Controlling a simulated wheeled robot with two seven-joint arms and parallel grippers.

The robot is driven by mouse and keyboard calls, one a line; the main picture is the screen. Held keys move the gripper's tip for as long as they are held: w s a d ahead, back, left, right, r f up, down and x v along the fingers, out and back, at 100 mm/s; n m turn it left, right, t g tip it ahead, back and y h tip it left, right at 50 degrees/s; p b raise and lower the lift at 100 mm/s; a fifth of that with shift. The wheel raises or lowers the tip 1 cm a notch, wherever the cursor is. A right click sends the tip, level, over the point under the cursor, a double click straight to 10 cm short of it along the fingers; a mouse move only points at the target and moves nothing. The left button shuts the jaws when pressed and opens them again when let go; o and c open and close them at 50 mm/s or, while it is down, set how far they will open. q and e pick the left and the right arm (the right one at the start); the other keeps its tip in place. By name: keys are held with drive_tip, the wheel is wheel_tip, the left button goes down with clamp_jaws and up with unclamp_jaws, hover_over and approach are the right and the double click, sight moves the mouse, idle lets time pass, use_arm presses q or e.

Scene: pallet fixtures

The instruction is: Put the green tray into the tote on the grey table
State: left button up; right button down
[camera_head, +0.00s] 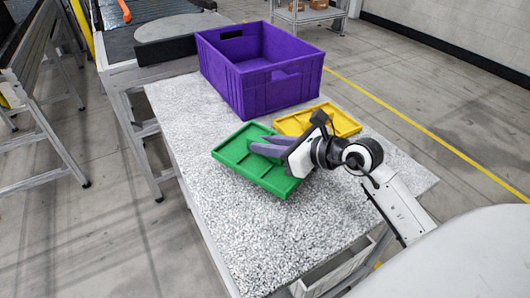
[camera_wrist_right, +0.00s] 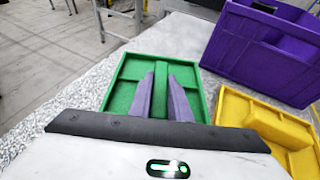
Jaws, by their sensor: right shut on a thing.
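The green tray (camera_head: 235,153) lies on the grey speckled table (camera_head: 225,220), its near part partly hidden by my right gripper. My right gripper (camera_head: 262,145) reaches over it from the right, its two purple-grey fingers shut on the tray's raised middle rib. In the right wrist view the fingers (camera_wrist_right: 167,85) stand on either side of that rib on the green tray (camera_wrist_right: 130,70). The purple tote (camera_head: 245,85) stands open at the table's far end, and no contents show. It also shows in the right wrist view (camera_wrist_right: 255,60). My left gripper is out of view.
A yellow tray (camera_head: 345,122) lies on the table between the tote and my right wrist; it also shows in the right wrist view (camera_wrist_right: 240,105). The near left of the table is clear. A conveyor (camera_head: 165,50) stands beyond the table at the left.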

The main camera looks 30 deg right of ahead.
drive_tip(key=shift+w+f, duration=0.1)
drive_tip(key=shift+f, duration=1.6)
drive_tip(key=shift+f, duration=0.1)
drive_tip(key=c, duration=1.6)
unclamp_jaws()
drive_tip(key=shift+c, duration=0.2)
